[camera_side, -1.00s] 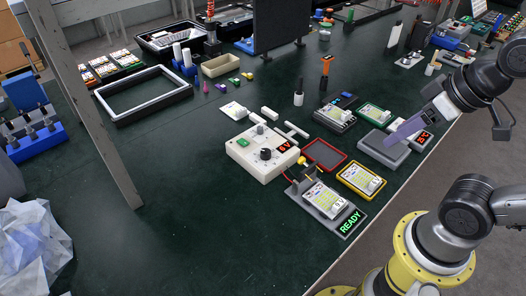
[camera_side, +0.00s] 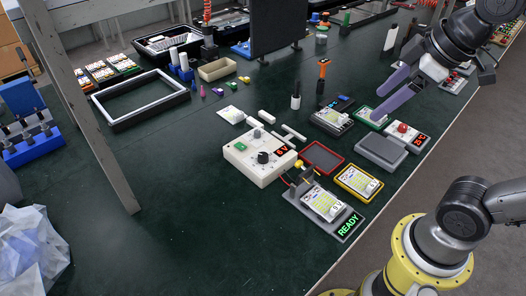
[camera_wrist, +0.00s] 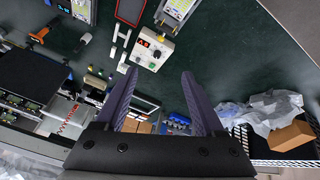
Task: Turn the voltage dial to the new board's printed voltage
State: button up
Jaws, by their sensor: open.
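The voltage dial is a black knob (camera_side: 263,157) on a white supply box (camera_side: 262,176) with a small red lit display (camera_side: 283,152), whose digits are too small to read surely. The box also shows in the wrist view (camera_wrist: 143,60), ahead of the fingers. A board with a yellowish label (camera_side: 323,202) sits on a grey holder (camera_side: 322,219) with a green READY display; its printed voltage looks like 9V but is tiny. My gripper (camera_side: 378,105) has purple fingers, spread and empty, above the table to the right of the box. The fingers also show in the wrist view (camera_wrist: 160,75).
A yellow-framed board (camera_side: 358,182), a red-rimmed tray (camera_side: 321,157), a grey block (camera_side: 381,149) and a unit with a red button (camera_side: 403,128) stand right of the box. A post (camera_side: 82,110) rises at the left.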

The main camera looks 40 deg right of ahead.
jog(key=w+r+n+g, duration=0.15)
jog(key=w+n, duration=0.25)
jog(key=w, duration=0.7)
jog(key=n+g, duration=0.3)
jog(key=g, duration=0.2)
send_over(263, 155)
notch_tip(263, 155, down, 18)
notch_tip(263, 155, down, 14)
jog(key=shift+r, duration=0.15)
jog(key=shift+d, duration=0.1)
grip_shut()
